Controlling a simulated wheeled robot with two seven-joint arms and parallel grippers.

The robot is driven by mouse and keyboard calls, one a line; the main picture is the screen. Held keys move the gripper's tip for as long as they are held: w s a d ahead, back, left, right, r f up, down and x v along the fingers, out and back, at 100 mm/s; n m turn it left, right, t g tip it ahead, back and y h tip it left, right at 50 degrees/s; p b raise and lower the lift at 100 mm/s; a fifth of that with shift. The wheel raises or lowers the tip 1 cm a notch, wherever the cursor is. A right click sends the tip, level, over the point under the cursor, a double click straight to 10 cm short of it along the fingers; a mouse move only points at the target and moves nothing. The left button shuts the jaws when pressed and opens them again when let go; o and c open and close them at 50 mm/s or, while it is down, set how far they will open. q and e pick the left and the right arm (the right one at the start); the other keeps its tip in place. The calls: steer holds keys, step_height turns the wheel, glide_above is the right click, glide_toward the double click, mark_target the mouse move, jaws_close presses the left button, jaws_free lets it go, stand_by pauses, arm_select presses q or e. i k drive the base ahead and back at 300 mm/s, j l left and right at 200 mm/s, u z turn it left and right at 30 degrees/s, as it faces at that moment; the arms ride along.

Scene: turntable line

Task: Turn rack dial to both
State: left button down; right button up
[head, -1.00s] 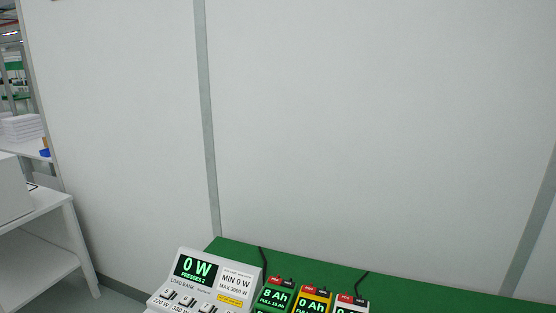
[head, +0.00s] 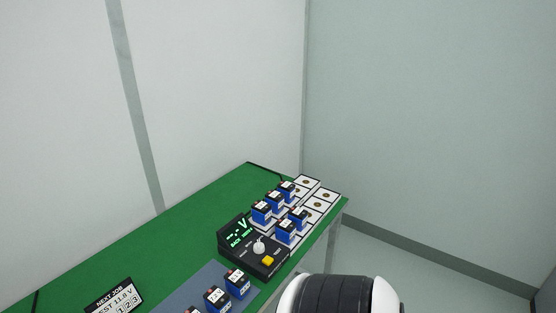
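The rack unit (head: 240,240) is a black box on the green table, with a lit green display that reads "-.- V" above small text. Its dial (head: 259,247) is a white round knob on the sloped front; its setting is too small to read. A yellow button (head: 267,260) sits beside the knob. Behind the unit, several blue batteries (head: 274,201) stand in a white rack (head: 323,195) with round contacts in its empty places. A black and white part of my own arm shows at the bottom. Neither gripper is in view.
More blue batteries (head: 215,297) stand on a grey-blue mat (head: 190,288) in front of the unit. A "NEXT JOB" sign (head: 115,298) stands at lower left. The green table (head: 160,250) is bare along the wall. Floor shows to the right.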

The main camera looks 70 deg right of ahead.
mark_target(259, 248)
steer(key=z, duration=2.3)
steer(key=i+l+u, duration=0.25)
steer(key=l+u, duration=0.3)
